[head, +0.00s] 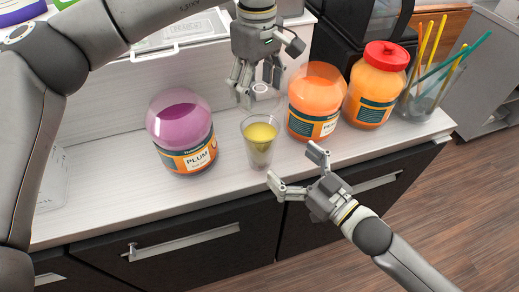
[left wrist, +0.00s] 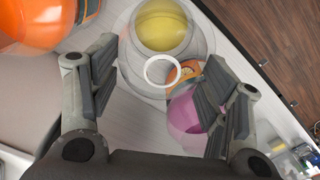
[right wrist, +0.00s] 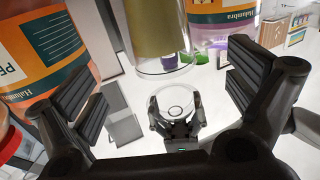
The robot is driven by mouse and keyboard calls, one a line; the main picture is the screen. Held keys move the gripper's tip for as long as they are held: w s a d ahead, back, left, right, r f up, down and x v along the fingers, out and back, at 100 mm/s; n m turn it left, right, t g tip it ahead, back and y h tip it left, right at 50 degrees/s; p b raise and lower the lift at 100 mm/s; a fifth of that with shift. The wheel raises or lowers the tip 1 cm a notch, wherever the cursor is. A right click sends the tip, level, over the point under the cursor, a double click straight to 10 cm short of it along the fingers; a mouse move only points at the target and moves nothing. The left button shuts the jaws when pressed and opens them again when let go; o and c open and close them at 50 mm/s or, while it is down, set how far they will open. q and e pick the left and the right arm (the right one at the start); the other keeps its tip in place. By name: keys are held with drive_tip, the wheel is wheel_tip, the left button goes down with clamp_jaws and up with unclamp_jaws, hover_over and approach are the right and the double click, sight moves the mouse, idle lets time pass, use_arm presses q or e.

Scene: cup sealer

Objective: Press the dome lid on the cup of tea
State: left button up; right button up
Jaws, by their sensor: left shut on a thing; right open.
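The clear cup of yellow tea (head: 260,148) stands upright near the counter's front edge; its tea also shows in the left wrist view (left wrist: 163,25) and the cup in the right wrist view (right wrist: 155,32). My left gripper (head: 255,93) points down above the cup, shut on the clear dome lid (head: 261,88). The lid's white-rimmed hole shows between its fingers in the left wrist view (left wrist: 163,70). The lid appears apart from the cup in the head view. My right gripper (head: 297,172) is open and empty, in front of the cup and slightly right, fingers facing it.
A plum jar (head: 182,135) stands left of the cup. An orange jar (head: 314,104) and a red-capped jar (head: 376,85) stand to the right, then a glass of colored straws (head: 420,100). The white counter (head: 110,190) is clear at front left.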

sight(250, 127)
drive_tip(key=x, duration=1.1)
drive_tip(key=shift+s, duration=0.1)
drive_tip(key=c, duration=1.5)
use_arm(q)
drive_tip(key=shift+f, duration=2.3)
drive_tip(key=shift+f, duration=0.9)
drive_tip(key=shift+f, duration=0.55)
drive_tip(key=o, duration=0.8)
